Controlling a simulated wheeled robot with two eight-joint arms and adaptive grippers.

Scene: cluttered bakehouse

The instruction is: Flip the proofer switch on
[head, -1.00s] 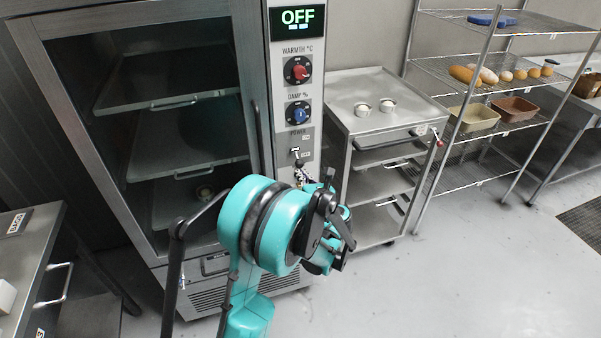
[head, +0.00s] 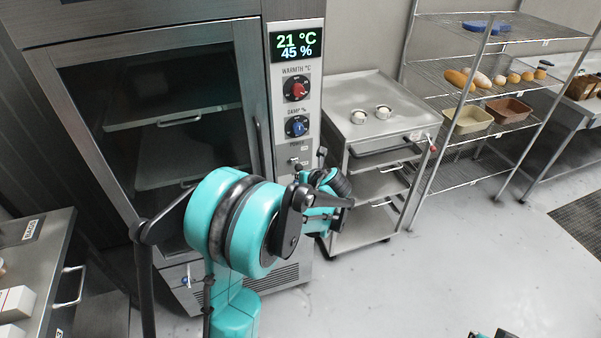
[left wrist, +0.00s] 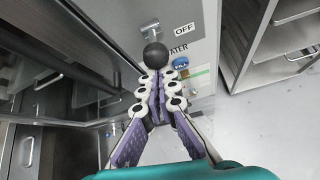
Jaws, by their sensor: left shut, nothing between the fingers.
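The proofer (head: 185,125) is a tall steel cabinet with a glass door. Its display (head: 297,43) is lit and reads 21 °C and 45 %. The power switch (head: 294,161) sits on the narrow panel below the red and blue knobs, and my left gripper partly hides the area just below it. My left gripper (head: 302,174) is shut and empty in front of the panel. In the left wrist view its closed fingertips (left wrist: 156,77) are close to a black ball knob (left wrist: 155,55) beside an OFF label; whether they touch is unclear.
A steel cart (head: 352,93) with two small round items stands right of the proofer. A wire rack (head: 500,65) with bread and tins is farther right. A drawer counter (head: 45,235) is at lower left. Part of my right arm (head: 490,334) peeks in below.

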